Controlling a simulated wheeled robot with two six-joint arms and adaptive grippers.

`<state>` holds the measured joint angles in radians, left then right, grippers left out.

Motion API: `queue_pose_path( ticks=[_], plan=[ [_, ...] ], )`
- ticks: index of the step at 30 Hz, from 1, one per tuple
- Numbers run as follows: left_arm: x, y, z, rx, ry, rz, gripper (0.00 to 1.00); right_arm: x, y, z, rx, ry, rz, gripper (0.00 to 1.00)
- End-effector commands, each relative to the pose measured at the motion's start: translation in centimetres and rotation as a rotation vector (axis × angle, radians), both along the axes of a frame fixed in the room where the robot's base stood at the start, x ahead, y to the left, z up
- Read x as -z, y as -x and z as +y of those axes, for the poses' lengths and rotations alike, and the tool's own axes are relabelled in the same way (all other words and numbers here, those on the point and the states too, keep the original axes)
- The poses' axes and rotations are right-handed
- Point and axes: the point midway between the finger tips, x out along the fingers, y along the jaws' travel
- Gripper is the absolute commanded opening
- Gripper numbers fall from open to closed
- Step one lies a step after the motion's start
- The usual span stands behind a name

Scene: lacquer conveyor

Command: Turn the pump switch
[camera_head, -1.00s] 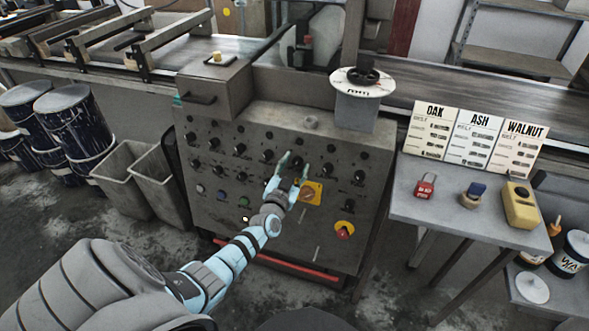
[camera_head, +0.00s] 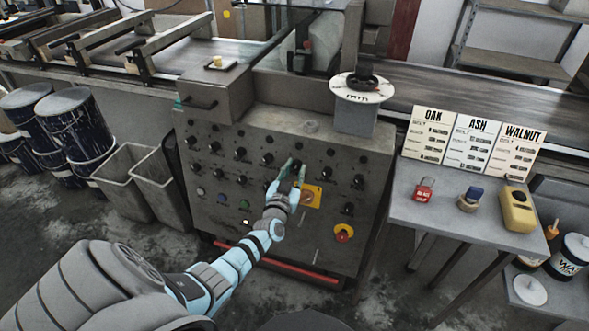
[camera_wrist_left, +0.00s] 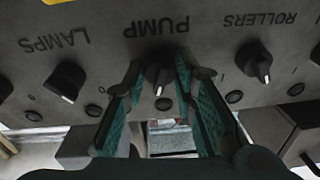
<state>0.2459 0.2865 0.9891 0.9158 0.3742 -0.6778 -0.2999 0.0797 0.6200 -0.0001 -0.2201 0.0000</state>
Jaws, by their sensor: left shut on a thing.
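The pump switch (camera_wrist_left: 158,76) is a black rotary knob under the PUMP label on the grey control panel (camera_head: 230,215). My left gripper (camera_head: 295,168) reaches the panel's upper right part in the head view. In the left wrist view, its two green-padded fingers (camera_wrist_left: 160,82) stand on both sides of the pump knob and are shut on it. In the head view the fingers partly hide the knob. My right gripper is not in view.
The LAMPS knob (camera_wrist_left: 62,83) and ROLLERS knob (camera_wrist_left: 254,62) flank the pump knob. A yellow plate (camera_head: 312,195) sits close below the gripper in the head view, with a red and yellow knob (camera_head: 343,233) lower right. A side table (camera_head: 405,208) stands right of the panel.

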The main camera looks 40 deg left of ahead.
Motion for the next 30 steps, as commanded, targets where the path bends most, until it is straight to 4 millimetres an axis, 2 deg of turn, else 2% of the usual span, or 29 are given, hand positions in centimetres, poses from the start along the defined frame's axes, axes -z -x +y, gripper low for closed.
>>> queue_pose_path(
  ticks=[18, 30],
  plan=[
    [-0.2, 0.0, -0.3, -0.101, 0.525, -0.178, 0.0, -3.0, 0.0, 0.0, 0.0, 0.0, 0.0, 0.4],
    [-0.2, -0.1, -0.3, -0.142, 0.74, -0.254, 0.0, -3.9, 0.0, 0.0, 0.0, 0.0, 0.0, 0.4]
  ],
)
